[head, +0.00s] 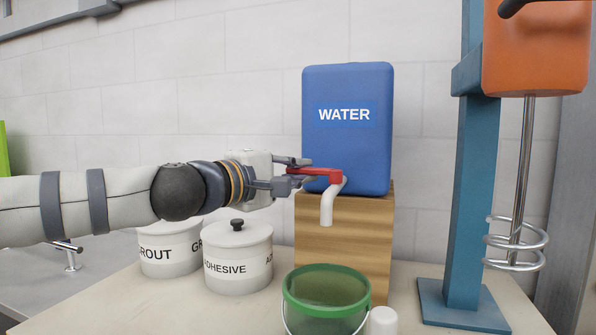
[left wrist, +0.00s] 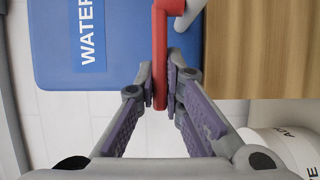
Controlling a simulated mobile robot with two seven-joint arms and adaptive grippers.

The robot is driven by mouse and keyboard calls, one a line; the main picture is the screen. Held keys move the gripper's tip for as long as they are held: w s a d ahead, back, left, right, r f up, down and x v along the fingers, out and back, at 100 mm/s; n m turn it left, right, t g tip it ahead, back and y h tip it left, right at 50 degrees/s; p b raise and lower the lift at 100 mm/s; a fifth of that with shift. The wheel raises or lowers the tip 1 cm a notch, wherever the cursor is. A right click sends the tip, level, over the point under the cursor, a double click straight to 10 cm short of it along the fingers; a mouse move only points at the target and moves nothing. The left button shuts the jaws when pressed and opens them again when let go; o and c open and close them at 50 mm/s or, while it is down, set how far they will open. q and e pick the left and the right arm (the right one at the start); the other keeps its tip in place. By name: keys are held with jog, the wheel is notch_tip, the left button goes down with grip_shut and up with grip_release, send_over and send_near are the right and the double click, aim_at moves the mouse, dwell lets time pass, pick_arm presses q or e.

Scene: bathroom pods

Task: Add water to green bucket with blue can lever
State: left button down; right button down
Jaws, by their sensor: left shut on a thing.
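A blue can (head: 347,150) labelled WATER stands on a wooden block; it also shows in the left wrist view (left wrist: 88,62). A red lever (head: 322,173) sits at the can's lower front, above a white spout (head: 327,205) that points down. My left gripper (head: 301,171) is shut on the lever's free end; in the left wrist view the red lever (left wrist: 160,60) runs between the two fingers. A green bucket (head: 325,290) stands on the table below the spout. Its inside looks dark green, and I cannot tell whether it holds water. My right gripper is not seen.
Tubs labelled GROUT (head: 168,260) and ADHESIVE (head: 238,262) stand left of the wooden block (head: 345,235). A small white object (head: 383,320) is beside the bucket. A blue mixer stand (head: 470,200) with a metal whisk (head: 517,230) rises at the right.

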pick_arm(q)
jog(key=c, duration=1.7)
grip_release()
jog(key=v, duration=1.2)
